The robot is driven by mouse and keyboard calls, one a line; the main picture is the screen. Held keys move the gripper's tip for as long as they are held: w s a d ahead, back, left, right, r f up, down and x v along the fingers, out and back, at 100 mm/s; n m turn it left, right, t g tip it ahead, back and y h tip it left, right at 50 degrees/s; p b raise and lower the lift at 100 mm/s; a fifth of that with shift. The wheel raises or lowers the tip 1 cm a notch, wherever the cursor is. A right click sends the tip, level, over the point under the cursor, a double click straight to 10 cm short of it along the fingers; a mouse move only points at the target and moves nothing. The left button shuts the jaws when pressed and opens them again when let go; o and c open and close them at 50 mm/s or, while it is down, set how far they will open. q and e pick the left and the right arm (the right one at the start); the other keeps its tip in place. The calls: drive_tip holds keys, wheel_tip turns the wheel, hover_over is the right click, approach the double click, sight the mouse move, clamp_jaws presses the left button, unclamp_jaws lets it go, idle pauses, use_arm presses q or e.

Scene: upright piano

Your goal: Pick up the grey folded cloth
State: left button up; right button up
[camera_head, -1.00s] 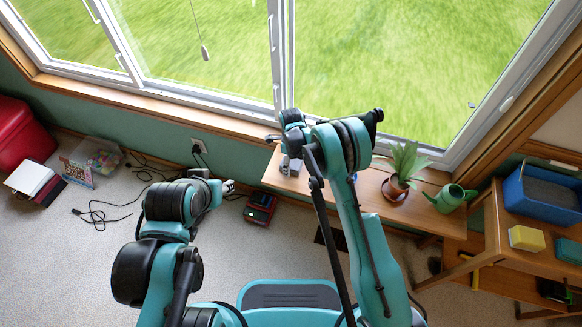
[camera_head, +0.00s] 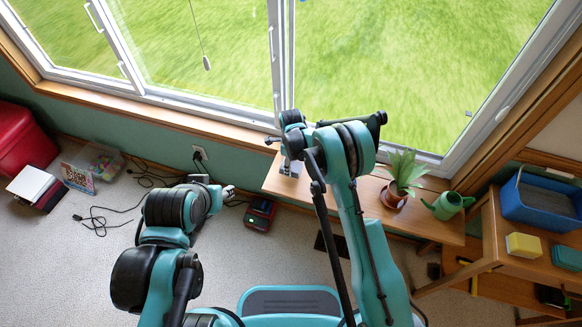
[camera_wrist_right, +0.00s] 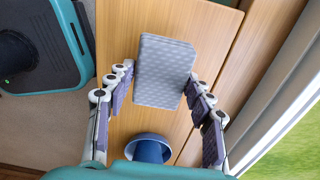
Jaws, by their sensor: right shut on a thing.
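The grey folded cloth (camera_wrist_right: 165,70) shows in the right wrist view as a patterned grey block above the wooden shelf top. My right gripper (camera_wrist_right: 161,75) has its fingers on both sides of the cloth and is shut on it. In the head view my right gripper is mostly hidden by its own arm, over the left end of the shelf. My left gripper (camera_head: 228,191) shows small in the head view, away from the shelf, and its finger opening is unclear.
A blue cup (camera_wrist_right: 150,148) stands near the cloth. A potted plant (camera_head: 402,172) and a green watering can (camera_head: 448,205) stand on the shelf (camera_head: 345,205) to the right. The window is behind. A blue bin (camera_head: 540,198) sits on the right-hand table. Cables (camera_head: 100,215) lie on the floor.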

drive_tip(key=d+r+p, duration=0.3)
drive_tip(key=d+r, duration=0.4)
drive_tip(key=d, duration=0.4)
drive_tip(key=shift+s+d+r+p, duration=0.3)
drive_tip(key=shift+s+d+r, duration=0.05)
drive_tip(key=shift+s, duration=0.05)
